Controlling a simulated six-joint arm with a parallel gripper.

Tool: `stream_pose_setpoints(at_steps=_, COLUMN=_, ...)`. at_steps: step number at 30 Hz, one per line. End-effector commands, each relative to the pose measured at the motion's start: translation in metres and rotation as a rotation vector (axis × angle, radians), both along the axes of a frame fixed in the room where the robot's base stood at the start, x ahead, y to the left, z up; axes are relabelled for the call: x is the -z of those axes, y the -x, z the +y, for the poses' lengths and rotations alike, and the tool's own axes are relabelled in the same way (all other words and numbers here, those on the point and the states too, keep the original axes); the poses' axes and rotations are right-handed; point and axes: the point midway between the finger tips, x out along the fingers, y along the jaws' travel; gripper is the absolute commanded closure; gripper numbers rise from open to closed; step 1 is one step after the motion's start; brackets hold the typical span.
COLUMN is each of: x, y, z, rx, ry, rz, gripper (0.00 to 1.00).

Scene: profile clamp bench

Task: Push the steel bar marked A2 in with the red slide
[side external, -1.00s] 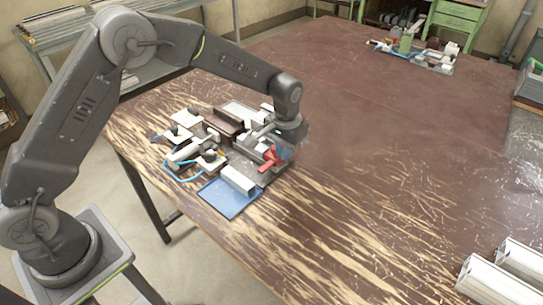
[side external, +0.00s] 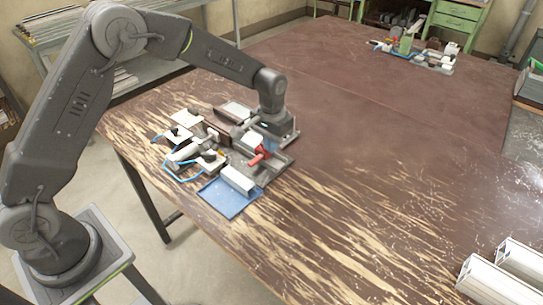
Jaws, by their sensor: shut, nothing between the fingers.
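The red slide (side external: 258,156) sits on the grey clamp fixture (side external: 272,166), toward its front. A light block (side external: 252,141) is just behind the red slide. A steel-coloured bar (side external: 240,129) lies across the fixture to the left of my gripper. No A2 mark can be read at this size. My gripper (side external: 277,127) points down over the back right of the fixture, behind and right of the red slide. Its fingers are mostly hidden, and I cannot tell whether it touches anything.
A blue tray (side external: 218,200) with a white profile piece (side external: 238,180) is in front of the fixture. Clamps with blue hoses (side external: 172,177) stand on its left. White profiles (side external: 492,283) lie at the lower right.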

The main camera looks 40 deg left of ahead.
Motion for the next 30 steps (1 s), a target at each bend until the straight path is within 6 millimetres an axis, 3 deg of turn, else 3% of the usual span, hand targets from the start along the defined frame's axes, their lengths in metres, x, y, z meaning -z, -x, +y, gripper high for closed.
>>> stream_pose_setpoints(at_steps=30, x=0.000, y=0.000, z=0.044, rx=-0.001, ry=0.000, rz=0.000, gripper=1.00)
